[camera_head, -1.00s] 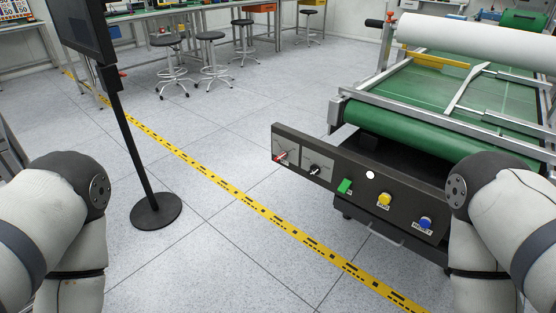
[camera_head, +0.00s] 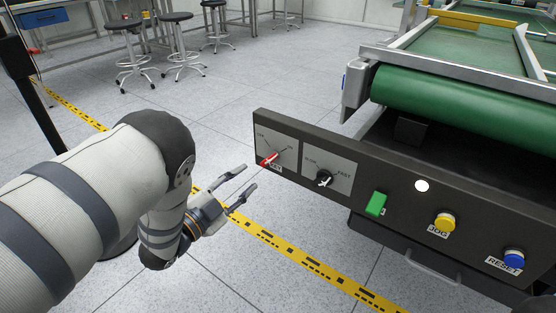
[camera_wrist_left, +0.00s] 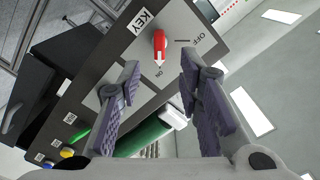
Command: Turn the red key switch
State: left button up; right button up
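The red key switch (camera_head: 269,159) sits on a light plate at the left end of the dark control panel (camera_head: 330,200). In the left wrist view the red key (camera_wrist_left: 159,46) lies ahead of and between the fingers, near the KEY, OFF and ON labels. My left gripper (camera_head: 250,180) is open and empty, left of and slightly below the key in the head view, apart from the panel. Its two fingers show in the left wrist view (camera_wrist_left: 158,92). My right gripper is not in view.
Right of the key are a black SLOW–FAST knob (camera_head: 324,177), a green switch (camera_head: 376,204), a yellow button (camera_head: 445,222) and a blue button (camera_head: 514,259). A green conveyor belt (camera_head: 470,110) is behind the panel. Floor around the gripper is clear.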

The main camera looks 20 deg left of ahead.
aim_at(265, 164)
pick_arm(q)
jog(key=b+x, duration=0.2)
jog(key=x, duration=0.7)
jog(key=shift+d+f, duration=0.1)
jog(key=shift+f, duration=0.05)
jog(key=shift+w+d, duration=0.1)
jog(key=shift+w, duration=0.4)
grip_shut()
